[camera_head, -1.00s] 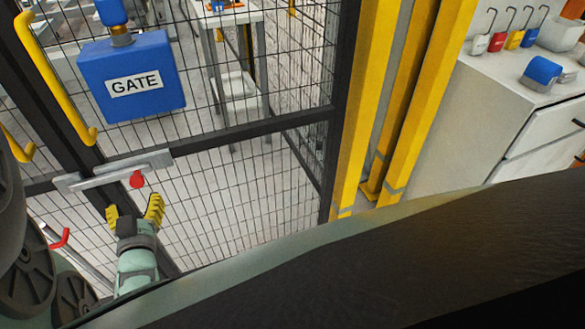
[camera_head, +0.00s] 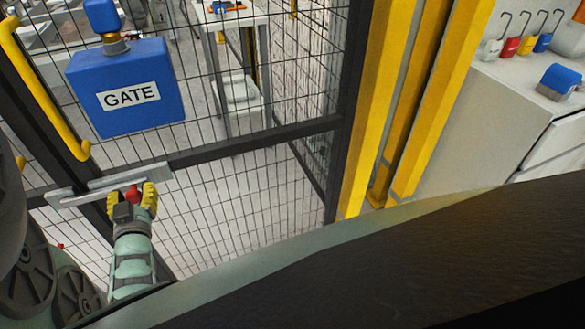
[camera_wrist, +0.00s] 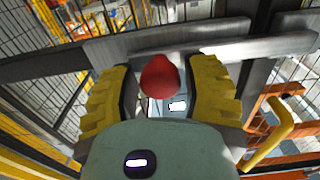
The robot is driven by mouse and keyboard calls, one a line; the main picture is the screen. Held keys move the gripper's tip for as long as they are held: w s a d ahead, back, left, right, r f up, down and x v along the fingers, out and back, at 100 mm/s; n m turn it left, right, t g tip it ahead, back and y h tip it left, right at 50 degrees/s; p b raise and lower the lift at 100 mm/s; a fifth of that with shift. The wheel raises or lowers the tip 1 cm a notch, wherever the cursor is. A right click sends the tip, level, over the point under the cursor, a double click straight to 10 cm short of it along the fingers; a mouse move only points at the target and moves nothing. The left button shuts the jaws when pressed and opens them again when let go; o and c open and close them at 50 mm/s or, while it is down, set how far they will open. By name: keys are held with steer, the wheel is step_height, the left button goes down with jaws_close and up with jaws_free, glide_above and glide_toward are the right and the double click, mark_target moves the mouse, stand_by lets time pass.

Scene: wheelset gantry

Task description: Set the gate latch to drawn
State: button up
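The gate latch is a flat grey metal bar (camera_head: 85,190) lying across the black gate frame, with a red knob (camera_head: 133,193) on it. In the wrist view the red knob (camera_wrist: 160,76) sits between my two yellow fingers, in front of the latch bar (camera_wrist: 225,45). My gripper (camera_head: 132,197) is at the latch from below. Its fingers are open, with a visible gap on each side of the knob.
A blue box labelled GATE (camera_head: 125,90) hangs on the mesh above the latch. A yellow handle (camera_head: 45,90) runs along the gate frame at left. Yellow posts (camera_head: 400,110) and a white cabinet (camera_head: 470,130) stand to the right.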

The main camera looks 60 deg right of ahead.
jaws_close()
steer(key=s+d+b, duration=0.1)
steer(key=s+d, duration=0.2)
steer(key=d, duration=0.2)
steer(key=shift+s+b, duration=0.3)
steer(key=shift+b, duration=0.05)
steer(key=shift+o, duration=2)
jaws_free()
steer(key=shift+d, duration=0.25)
steer(key=shift+a, duration=0.1)
steer(key=v, duration=0.7)
steer(key=shift+s, duration=0.25)
